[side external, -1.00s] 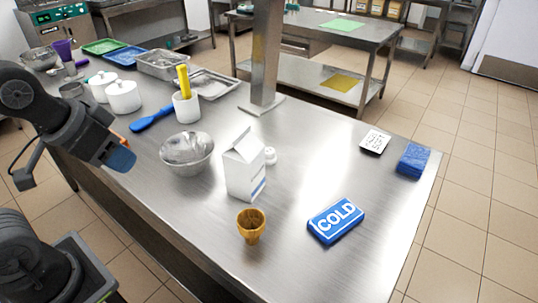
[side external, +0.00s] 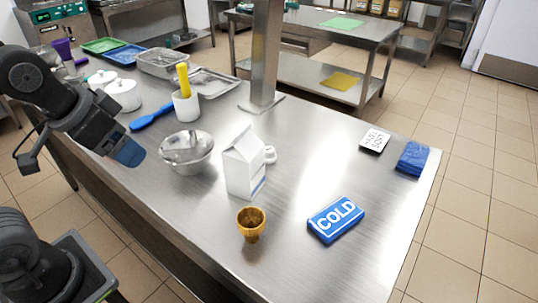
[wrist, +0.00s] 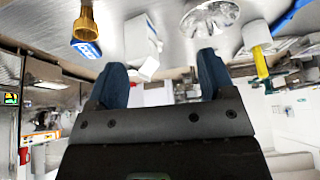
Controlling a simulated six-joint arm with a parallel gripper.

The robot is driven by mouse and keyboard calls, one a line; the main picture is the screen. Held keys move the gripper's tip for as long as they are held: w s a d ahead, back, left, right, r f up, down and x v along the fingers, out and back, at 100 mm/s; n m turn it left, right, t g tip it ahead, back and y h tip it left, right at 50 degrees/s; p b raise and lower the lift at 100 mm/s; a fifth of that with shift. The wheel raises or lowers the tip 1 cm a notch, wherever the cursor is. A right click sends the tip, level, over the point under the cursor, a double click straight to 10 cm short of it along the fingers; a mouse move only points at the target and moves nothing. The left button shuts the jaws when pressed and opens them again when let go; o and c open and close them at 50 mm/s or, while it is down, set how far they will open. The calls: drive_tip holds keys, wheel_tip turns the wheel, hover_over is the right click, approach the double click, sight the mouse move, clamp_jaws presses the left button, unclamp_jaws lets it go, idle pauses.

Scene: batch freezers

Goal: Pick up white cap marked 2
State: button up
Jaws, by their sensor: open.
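A small white round piece (side external: 270,154) sits on the steel table just behind the milk carton (side external: 244,165), which partly hides it. It may be the cap, but I cannot read a 2 on it. I cannot make it out in the wrist view, where the carton (wrist: 141,40) shows upside down. My gripper (side external: 131,153) is raised at the table's left edge, left of the steel bowl and well apart from the white piece. In the wrist view my gripper (wrist: 163,80) has its two blue fingers apart with nothing between them.
A steel bowl (side external: 187,153) stands between my gripper and the carton. A gold cup (side external: 251,224) and a blue COLD pack (side external: 336,219) are in front. A white pot (side external: 186,106) with a yellow handle and a steel post (side external: 265,60) stand behind.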

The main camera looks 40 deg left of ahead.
drive_tip(key=w+r+m+g, duration=0.1)
drive_tip(key=w+r+m, duration=0.25)
drive_tip(key=w, duration=0.55)
drive_tip(key=m+g, duration=0.4)
drive_tip(key=m, duration=0.7)
hover_over(269, 149)
wheel_tip(269, 149, down, 10)
drive_tip(key=f, duration=0.8)
drive_tip(key=shift+s+a+f, duration=0.15)
drive_tip(key=shift+s+f, duration=0.05)
drive_tip(key=shift+s, duration=0.15)
drive_tip(key=shift+w+f, duration=0.2)
drive_tip(key=shift+f, duration=1.15)
drive_tip(key=shift+w+f, duration=0.2)
drive_tip(key=shift+f, duration=1.1)
drive_tip(key=shift+c, duration=0.3)
drive_tip(key=c, duration=0.9)
